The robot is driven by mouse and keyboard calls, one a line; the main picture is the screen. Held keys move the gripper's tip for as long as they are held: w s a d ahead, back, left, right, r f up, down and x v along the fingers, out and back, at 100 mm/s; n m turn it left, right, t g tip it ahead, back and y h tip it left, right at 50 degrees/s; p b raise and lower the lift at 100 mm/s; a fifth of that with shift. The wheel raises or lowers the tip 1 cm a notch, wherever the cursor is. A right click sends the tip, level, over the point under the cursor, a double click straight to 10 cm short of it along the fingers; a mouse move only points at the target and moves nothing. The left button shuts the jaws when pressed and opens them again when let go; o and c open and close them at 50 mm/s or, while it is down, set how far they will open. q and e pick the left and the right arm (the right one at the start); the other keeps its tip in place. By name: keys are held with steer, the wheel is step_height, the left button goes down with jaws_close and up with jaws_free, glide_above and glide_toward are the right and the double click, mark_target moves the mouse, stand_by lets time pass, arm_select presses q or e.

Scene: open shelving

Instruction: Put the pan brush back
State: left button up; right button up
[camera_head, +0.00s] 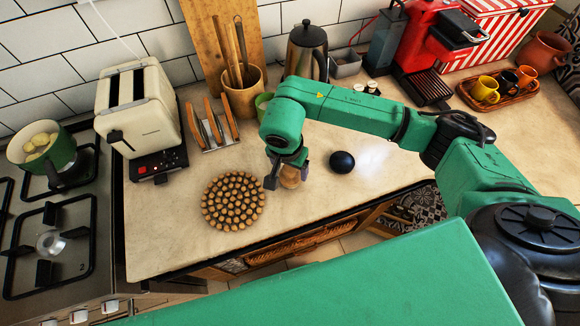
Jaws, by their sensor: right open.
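My right gripper (287,178) reaches down over the counter from the right-hand arm, with its fingers apart. A small round tan-brown thing (290,178), which may be the pan brush, shows between and just beneath the fingers. It is partly hidden, and I cannot tell whether the fingers touch it. A dark, rounded object (341,162) lies on the counter just to the right of the gripper. My left gripper is not in view.
A round beaded trivet (232,201) lies left of the gripper. Behind stand a toast rack (211,133), a toaster (139,112), a utensil pot (243,96) and a kettle (307,52). The stove (50,225) is at left. Counter right of the dark object is clear.

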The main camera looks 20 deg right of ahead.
mark_target(287, 182)
steer(key=shift+r, duration=0.5)
step_height(287, 182, up, 11)
steer(key=s+a+b, duration=0.1)
steer(key=b, duration=0.1)
steer(key=shift+s+b, duration=0.2)
steer(key=shift+b, duration=0.15)
steer(key=shift+a, duration=0.1)
